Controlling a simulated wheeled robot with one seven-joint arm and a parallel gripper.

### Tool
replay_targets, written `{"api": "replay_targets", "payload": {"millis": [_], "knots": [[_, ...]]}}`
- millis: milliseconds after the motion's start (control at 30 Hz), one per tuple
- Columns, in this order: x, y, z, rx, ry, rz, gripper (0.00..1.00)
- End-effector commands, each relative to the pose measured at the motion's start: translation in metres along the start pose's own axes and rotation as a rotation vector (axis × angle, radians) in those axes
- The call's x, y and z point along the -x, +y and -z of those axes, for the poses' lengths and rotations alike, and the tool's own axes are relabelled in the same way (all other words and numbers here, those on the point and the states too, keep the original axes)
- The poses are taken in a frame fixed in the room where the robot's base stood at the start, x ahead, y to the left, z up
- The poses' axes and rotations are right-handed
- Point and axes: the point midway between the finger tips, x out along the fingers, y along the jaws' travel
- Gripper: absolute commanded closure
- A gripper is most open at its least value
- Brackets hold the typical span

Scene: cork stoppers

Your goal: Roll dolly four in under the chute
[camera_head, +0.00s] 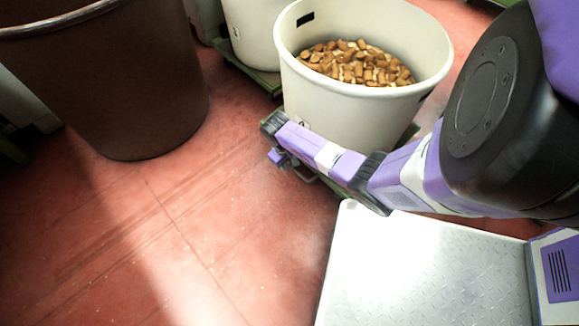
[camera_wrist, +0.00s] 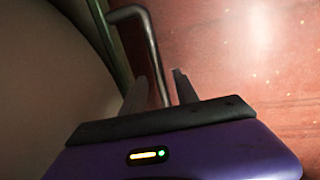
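A cream tub (camera_head: 340,112) full of cork stoppers (camera_head: 355,64) stands on a low green dolly (camera_head: 409,133), mostly hidden by the tub and my arm. I cannot read a number on it. A bent grey metal handle (camera_head: 304,176) sticks out from the dolly's near side; it also shows in the wrist view (camera_wrist: 151,45), beside the dolly's green edge (camera_wrist: 104,32). My gripper (camera_wrist: 161,80) is open at the handle. In the wrist view the bar runs down between the two fingers, with a gap beside the right finger. No chute is in view.
A large dark brown bin (camera_head: 120,85) stands at the left. Another cream tub (camera_head: 255,30) on a green dolly (camera_head: 240,66) stands behind the full one. The red floor (camera_head: 190,225) at front left is clear. My grey base deck is at the lower right.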

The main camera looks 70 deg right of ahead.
Motion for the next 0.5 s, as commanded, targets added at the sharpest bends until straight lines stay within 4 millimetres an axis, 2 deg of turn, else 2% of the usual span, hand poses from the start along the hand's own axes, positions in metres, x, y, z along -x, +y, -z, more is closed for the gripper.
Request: {"api": "replay_targets", "payload": {"millis": [100, 367, 500], "knots": [[-0.0057, 0.0001, -0.0002, 0.0, -0.001, 0.0, 0.64], [-0.0055, -0.0001, -0.0002, 0.0, 0.0, 0.001, 0.64], [-0.0055, -0.0002, -0.0002, 0.0, 0.0, 0.001, 0.88]]}}
